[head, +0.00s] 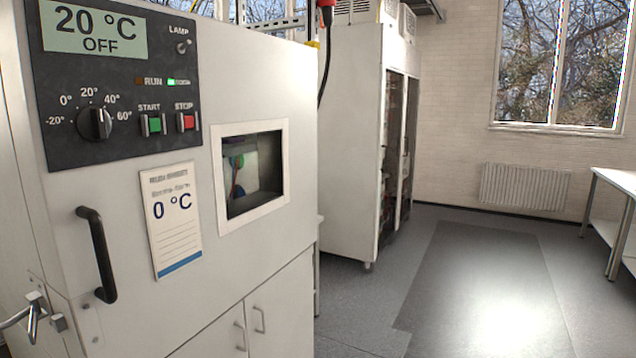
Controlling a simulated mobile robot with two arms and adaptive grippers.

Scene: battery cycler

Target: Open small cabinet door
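A large pale test chamber cabinet fills the left of the head view. Low on its front are two small cabinet doors side by side, a left one (212,345) and a right one (290,308). Both look shut. Each has a slim upright metal handle near the seam between them, the left handle (241,336) and the right handle (260,320). The bottoms of the doors are cut off by the picture edge. Neither of my grippers is in view.
Above the doors are a black bar handle (98,254), a window (252,175), a paper card (174,219) and a control panel (118,85). A metal latch (36,316) juts out at the lower left. A tall rack cabinet (352,140) stands behind. Floor to the right is clear.

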